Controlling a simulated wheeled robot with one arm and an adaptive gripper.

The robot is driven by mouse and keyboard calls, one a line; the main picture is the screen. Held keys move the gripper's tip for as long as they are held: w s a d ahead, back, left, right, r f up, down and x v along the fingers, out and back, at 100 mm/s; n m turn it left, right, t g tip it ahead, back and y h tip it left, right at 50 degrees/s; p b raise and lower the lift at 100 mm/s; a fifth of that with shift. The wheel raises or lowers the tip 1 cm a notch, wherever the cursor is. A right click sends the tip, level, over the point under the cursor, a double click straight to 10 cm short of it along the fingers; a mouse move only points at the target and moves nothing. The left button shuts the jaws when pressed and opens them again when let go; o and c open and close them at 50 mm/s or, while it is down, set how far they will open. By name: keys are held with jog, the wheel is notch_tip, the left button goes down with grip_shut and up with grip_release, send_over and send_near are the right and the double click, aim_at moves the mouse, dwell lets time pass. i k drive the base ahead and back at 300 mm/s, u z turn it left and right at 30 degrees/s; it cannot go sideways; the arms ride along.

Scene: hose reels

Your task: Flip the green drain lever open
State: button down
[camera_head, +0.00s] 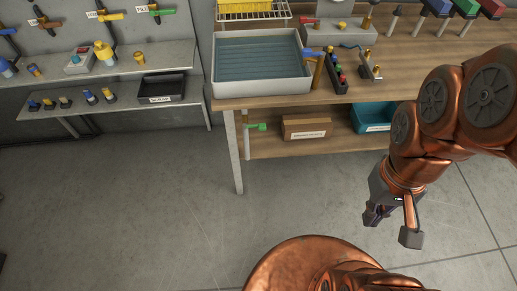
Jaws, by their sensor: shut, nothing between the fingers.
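The green drain lever (257,126) is on a thin vertical pipe below the tray basin, near the table's front left leg. Its handle lies roughly level and points to the right. The grey basin (218,80) stands on the table above it. My gripper (372,218) hangs over the floor in front of the table, to the right of the lever and well apart from it. Its fingers point down, are shut and hold nothing.
The wooden table (222,103) has a front left leg (234,165) close to the lever. A cardboard box (306,127) and a teal bin (371,116) sit on its lower shelf. Wall shelves (117,78) at left hold fittings. The floor (130,190) in front is clear.

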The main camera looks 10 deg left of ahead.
aim_at(261, 127)
jog(key=k, duration=0.45)
jog(key=u, duration=1.6)
jog(key=i, duration=0.5)
jog(key=u, duration=0.05)
